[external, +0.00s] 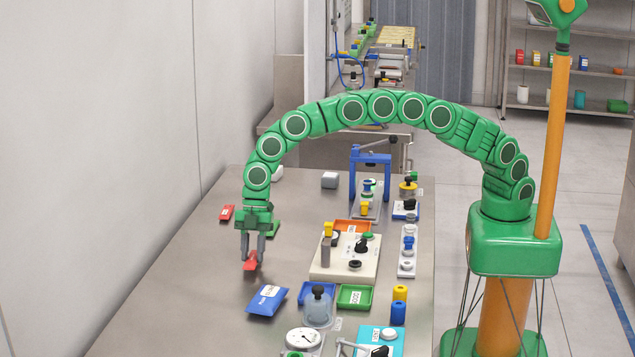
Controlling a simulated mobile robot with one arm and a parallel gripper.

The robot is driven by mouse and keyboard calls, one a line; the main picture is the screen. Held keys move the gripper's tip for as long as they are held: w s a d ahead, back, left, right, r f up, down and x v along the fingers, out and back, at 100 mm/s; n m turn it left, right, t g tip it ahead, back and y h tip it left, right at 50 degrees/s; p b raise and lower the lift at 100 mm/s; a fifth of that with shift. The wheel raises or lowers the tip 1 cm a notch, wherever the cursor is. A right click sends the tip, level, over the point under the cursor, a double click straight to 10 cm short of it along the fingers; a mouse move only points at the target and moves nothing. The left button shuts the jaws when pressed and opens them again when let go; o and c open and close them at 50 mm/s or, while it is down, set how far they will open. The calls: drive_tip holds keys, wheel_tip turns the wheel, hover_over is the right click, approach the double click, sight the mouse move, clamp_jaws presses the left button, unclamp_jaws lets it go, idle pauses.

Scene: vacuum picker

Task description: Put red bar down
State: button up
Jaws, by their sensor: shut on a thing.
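My gripper (253,252) points down over the left part of the steel table, with its two grey fingers shut on a red bar (250,265). The bar sits between the fingertips, low over the table top (195,300); I cannot tell whether it touches the surface. A second small red piece with a white label (227,213) lies on the table to the left of my wrist. My fingers partly hide the held bar.
A blue labelled packet (267,300) lies in front of my gripper. To the right are a beige fixture board (330,268), a green tray (355,297), a clear dome with a black knob (318,305) and a round gauge (303,339). The table's left side is mostly clear.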

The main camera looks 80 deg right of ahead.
drive_tip(key=shift+f, duration=0.45)
drive_tip(key=shift+f, duration=0.1)
drive_tip(key=o, duration=1)
drive_tip(key=v, duration=1.2)
